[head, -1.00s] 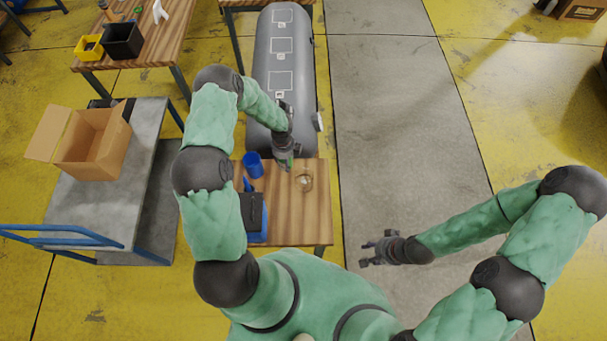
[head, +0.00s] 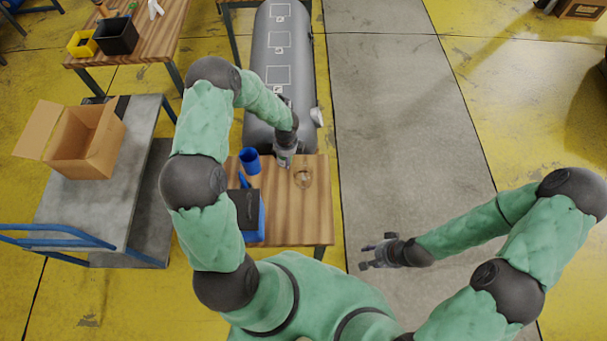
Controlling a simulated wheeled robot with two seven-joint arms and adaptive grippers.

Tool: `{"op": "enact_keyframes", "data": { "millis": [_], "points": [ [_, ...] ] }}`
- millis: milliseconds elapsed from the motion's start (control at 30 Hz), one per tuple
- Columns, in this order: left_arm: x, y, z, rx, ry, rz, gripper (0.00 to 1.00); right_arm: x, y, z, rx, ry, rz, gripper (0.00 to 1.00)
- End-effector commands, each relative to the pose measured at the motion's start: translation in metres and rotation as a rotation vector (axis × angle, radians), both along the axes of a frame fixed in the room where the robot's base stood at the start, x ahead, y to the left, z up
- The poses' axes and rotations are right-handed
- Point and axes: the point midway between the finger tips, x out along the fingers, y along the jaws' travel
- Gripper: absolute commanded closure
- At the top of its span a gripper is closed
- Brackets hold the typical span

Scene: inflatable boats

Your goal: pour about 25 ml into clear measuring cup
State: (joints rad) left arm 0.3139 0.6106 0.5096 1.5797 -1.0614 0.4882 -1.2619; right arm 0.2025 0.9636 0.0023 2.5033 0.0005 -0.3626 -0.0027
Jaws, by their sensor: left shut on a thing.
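The clear measuring cup (head: 303,179) stands on the small wooden table (head: 300,225), right of its middle. My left gripper (head: 284,162) is above the table's far edge, just up and left of the cup. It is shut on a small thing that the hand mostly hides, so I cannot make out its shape. I cannot tell whether any liquid is in the cup. My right gripper (head: 370,252) is open and empty, over the grey floor strip right of the table.
A blue cup (head: 250,162) and a blue and black container (head: 248,212) stand on the table's left side. A large grey tank (head: 283,90) lies behind the table. A cart (head: 100,205) with an open cardboard box (head: 82,148) is at the left.

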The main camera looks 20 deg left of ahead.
Motion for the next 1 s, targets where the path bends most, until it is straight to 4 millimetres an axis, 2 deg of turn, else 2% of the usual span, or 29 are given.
{"op": "enact_keyframes", "data": {
  "millis": [33,333,600,833,1000],
  "points": [
    [0.001,-0.003,-0.004,0.025,-0.013,-0.006,0.80,0.000,0.000,-0.021,0.000,0.001,0.000,0.60],
    [-0.003,-0.015,0.022,0.209,-0.081,-0.007,0.80,0.000,0.000,-0.077,0.000,0.000,0.000,0.60],
    [-0.007,-0.025,0.051,0.372,-0.137,-0.006,0.80,0.000,0.000,-0.099,0.000,0.000,0.000,0.60],
    [-0.011,-0.036,0.075,0.513,-0.187,-0.005,0.80,0.000,0.000,-0.111,0.000,0.000,0.000,0.60],
    [-0.012,-0.037,0.059,0.618,-0.217,-0.005,0.80,-0.001,0.000,-0.144,0.000,0.001,0.000,0.60]
  ]
}}
